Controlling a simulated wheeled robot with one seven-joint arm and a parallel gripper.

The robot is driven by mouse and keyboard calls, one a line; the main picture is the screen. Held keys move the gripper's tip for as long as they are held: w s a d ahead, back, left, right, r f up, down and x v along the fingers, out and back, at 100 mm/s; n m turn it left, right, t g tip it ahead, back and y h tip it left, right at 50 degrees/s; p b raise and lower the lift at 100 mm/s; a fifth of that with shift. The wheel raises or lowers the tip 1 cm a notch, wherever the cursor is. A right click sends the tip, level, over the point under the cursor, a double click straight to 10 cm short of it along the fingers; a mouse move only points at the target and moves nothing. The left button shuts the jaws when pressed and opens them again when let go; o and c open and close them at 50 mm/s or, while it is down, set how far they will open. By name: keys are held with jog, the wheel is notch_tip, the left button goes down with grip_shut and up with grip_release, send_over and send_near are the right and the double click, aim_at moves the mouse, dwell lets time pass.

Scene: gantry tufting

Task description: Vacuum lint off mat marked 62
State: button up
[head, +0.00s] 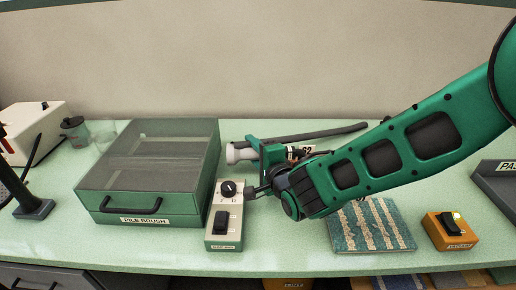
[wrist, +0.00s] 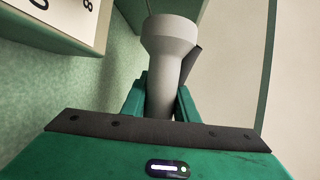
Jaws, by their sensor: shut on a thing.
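My gripper (head: 262,152) is over the middle of the bench. It is shut on a pale grey nozzle (head: 238,153), which fills the centre of the wrist view (wrist: 170,65) between the green fingers. An orange box labelled VACUUM (head: 450,231) with a black rocker switch and a pale light stands right of the mat.
A green case labelled PILE BRUSH (head: 150,180) with a clear lid stands at left. A box with a dial and black switch (head: 224,214) is close to my gripper. A dark bar (head: 330,132) lies behind. A grey tray (head: 500,178) is at far right.

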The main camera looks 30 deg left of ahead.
jog(key=shift+s+a, duration=0.2)
jog(key=shift+s, duration=0.9)
jog(key=shift+r, duration=3)
